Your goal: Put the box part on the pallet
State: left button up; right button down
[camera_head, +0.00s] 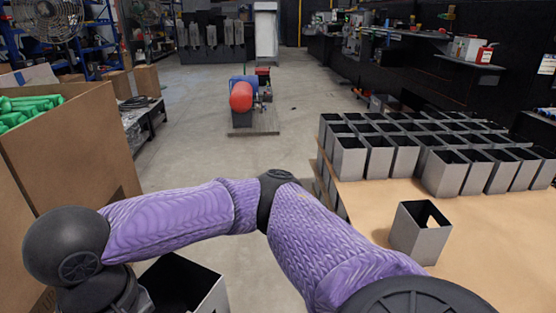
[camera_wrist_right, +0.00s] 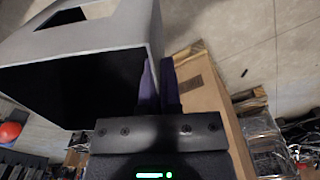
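A grey open-topped metal box part (camera_head: 190,287) is at the bottom left of the head view, cut off by the lower edge. My right arm reaches across to it. In the wrist view, my right gripper (camera_wrist_right: 160,88) is shut on one wall of this box part (camera_wrist_right: 100,38), which has a cut-out in one side. The pallet (camera_head: 375,205), with a brown cardboard top, is at the right of the head view. Rows of similar box parts (camera_head: 445,172) stand on it. One single box part (camera_head: 420,233) stands upright nearer the front. My left gripper is not in view.
A large cardboard carton (camera_head: 70,150) with green items (camera_head: 30,105) stands at the left. A red and blue machine (camera_head: 242,97) is on the floor at the back. Bare cardboard surrounds the single box part. Open floor lies between the carton and the pallet.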

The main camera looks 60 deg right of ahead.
aim_at(398, 192)
jog(key=i+l+z, duration=0.2)
jog(key=z, duration=0.2)
jog(key=i+z, duration=1.1)
jog(key=z, duration=0.2)
jog(key=i+l+z, duration=0.15)
jog(key=i+z, duration=0.5)
jog(key=z, duration=0.15)
jog(key=i+z, duration=0.4)
jog(key=i+j+z, duration=0.2)
jog(key=z, duration=0.25)
jog(key=i+l+z, duration=0.25)
jog(key=i+z, duration=0.2)
jog(key=i, duration=0.15)
